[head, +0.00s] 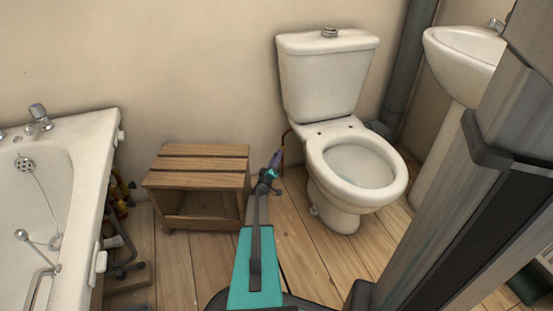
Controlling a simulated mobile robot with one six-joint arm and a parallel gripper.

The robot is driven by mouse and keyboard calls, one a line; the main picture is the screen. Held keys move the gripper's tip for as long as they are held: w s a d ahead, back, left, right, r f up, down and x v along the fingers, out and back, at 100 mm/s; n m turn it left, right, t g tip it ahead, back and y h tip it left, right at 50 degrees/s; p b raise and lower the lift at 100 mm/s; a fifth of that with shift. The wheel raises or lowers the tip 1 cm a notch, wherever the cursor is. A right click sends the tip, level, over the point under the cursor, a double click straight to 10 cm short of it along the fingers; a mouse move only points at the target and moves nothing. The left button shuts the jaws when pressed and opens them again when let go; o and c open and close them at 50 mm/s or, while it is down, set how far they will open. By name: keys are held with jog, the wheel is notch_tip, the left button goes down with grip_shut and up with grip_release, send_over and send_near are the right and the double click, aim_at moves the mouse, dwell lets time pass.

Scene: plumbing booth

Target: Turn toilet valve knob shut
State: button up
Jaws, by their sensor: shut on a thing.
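The white toilet (340,130) stands against the back wall, right of centre, with its lid absent or raised out of sight and the bowl open. A thin copper-coloured pipe (285,136) runs down at the left side of the toilet, behind the bowl. My gripper (273,170) is at the foot of this pipe, small and far off at the end of my teal arm. It is shut on the toilet valve knob, which is mostly hidden by the gripper and wrist. The knob's turn angle cannot be made out.
A slatted wooden stool (198,165) stands close to the left of my gripper. A white bathtub (85,150) fills the left side, with pipework (122,235) beside it. A white sink (465,55) is at the right. Bare floorboards (300,255) lie in front of the toilet.

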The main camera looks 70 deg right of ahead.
jog(key=shift+d+r, duration=0.1)
jog(key=o, duration=1.1)
notch_tip(320, 180, up, 3)
jog(key=shift+r+p, duration=0.2)
jog(key=shift+p, duration=0.95)
jog(key=o, duration=0.5)
jog(key=a, duration=0.1)
jog(key=s+a+p, duration=0.1)
jog(key=a+r, duration=0.1)
jog(key=a, duration=0.1)
jog(key=shift+s, duration=0.4)
jog(key=s+a+p, duration=0.1)
jog(key=a, duration=0.2)
jog(key=s+a+p, duration=0.1)
jog(key=a, duration=0.3)
jog(key=s+a+p, duration=0.1)
jog(key=s+a, duration=0.1)
jog(key=a, duration=0.2)
jog(key=shift+r, duration=0.25)
jog(key=c, duration=0.5)
